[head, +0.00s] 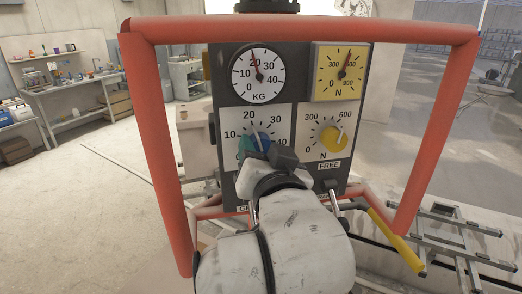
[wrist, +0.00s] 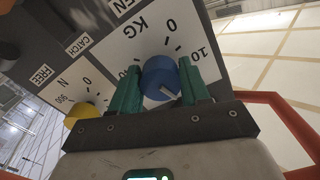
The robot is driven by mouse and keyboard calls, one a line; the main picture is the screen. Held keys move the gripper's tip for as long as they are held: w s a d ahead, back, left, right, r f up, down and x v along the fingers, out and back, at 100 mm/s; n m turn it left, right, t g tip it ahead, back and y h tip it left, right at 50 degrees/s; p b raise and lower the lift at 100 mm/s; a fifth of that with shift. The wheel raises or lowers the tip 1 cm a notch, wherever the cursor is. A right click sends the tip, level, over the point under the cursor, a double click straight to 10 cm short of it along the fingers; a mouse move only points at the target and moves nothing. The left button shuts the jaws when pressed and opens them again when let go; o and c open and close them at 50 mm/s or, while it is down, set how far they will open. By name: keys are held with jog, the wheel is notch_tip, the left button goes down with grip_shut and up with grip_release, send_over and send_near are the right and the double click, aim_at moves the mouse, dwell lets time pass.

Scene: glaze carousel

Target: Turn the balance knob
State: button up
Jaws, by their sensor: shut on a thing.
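The blue knob (head: 255,142) sits on the lower-left kg dial of a dark panel (head: 286,117). In the head view my gripper partly covers it; its white pointer points up, slightly left. In the wrist view the blue knob (wrist: 160,77) lies between the two teal fingers of my gripper (wrist: 161,88), which is shut on it. A yellow knob (head: 333,139) is on the N dial to the right, apart from my gripper. The upper-left KG gauge (head: 257,76) has its red needle just short of 20.
A yellow square gauge (head: 340,71) is at the panel's upper right. A thick red frame (head: 160,130) surrounds the panel. A yellow-handled lever (head: 396,240) sticks out at the lower right. A workbench (head: 70,90) stands far left, with open floor before it.

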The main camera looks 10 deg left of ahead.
jog(key=shift+f+m+b, duration=0.1)
jog(key=shift+m+b, duration=0.7)
jog(key=shift+m, duration=0.1)
jog(key=shift+m+b, duration=1.15)
jog(key=shift+m, duration=0.75)
jog(key=o, duration=1)
jog(key=shift+o, duration=0.2)
jog(key=shift+s, duration=0.15)
jog(key=b+v, duration=0.2)
jog(key=v, duration=0.8)
jog(key=shift+s, duration=0.25)
